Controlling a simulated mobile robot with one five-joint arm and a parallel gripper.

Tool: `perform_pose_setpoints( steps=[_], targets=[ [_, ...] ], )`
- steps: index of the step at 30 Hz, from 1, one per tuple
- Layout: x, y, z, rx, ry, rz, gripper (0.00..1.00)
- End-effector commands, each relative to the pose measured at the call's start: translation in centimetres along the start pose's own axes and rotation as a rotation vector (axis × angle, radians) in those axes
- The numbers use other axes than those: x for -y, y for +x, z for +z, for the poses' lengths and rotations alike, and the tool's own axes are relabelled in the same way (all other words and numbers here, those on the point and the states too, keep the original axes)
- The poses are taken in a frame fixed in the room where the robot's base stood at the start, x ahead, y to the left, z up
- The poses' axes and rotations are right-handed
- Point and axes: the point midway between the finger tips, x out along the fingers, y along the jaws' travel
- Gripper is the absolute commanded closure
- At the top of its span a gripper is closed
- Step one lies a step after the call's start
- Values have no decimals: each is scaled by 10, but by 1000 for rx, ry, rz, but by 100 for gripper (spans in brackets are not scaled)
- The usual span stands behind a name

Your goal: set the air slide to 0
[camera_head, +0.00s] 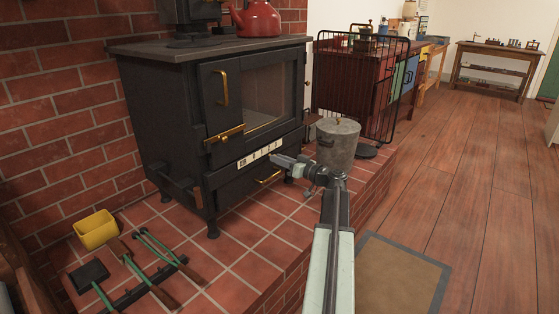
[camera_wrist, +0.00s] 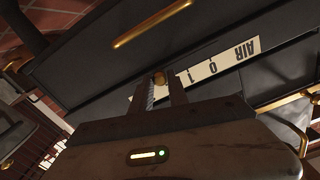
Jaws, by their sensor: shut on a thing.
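The black stove (camera_head: 165,110) stands on the tiled hearth. A pale scale plate (camera_head: 260,153) marked AIR runs along its front below the door. In the wrist view the plate (camera_wrist: 225,62) appears upside down, with AIR, 0 and 1 readable. The air slide's small brass knob (camera_wrist: 160,78) sits just past the 1, on the side away from the 0. My gripper (camera_wrist: 162,84) is shut on this knob, its two fingers on either side of it. In the head view my gripper (camera_head: 280,161) reaches the plate's right part. Its fingers hide the plate's further marks.
A grey lidded bucket (camera_head: 338,145) stands right beside my gripper. A brass drawer handle (camera_head: 268,178) is just below the plate, and a brass door latch (camera_head: 225,133) is above left. Fire tools (camera_head: 150,265) and a yellow box (camera_head: 95,230) lie at the hearth's left.

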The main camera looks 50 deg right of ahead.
Motion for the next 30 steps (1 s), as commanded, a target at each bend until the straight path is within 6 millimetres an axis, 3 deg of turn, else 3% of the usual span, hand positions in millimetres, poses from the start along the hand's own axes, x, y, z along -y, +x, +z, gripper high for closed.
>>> perform_pose_setpoints(
  steps=[7, 15, 18, 27, 28, 30],
  targets=[
    [12, -2, 4, 1, 0, 1, 100],
    [71, -2, 20, 1, -1, 0, 100],
    [84, -2, 23, 1, -1, 0, 100],
    [86, -1, 24, 3, -1, -4, 100],
    [87, 0, 24, 4, -1, -5, 71],
    [86, 0, 24, 3, -1, -4, 57]
  ],
)
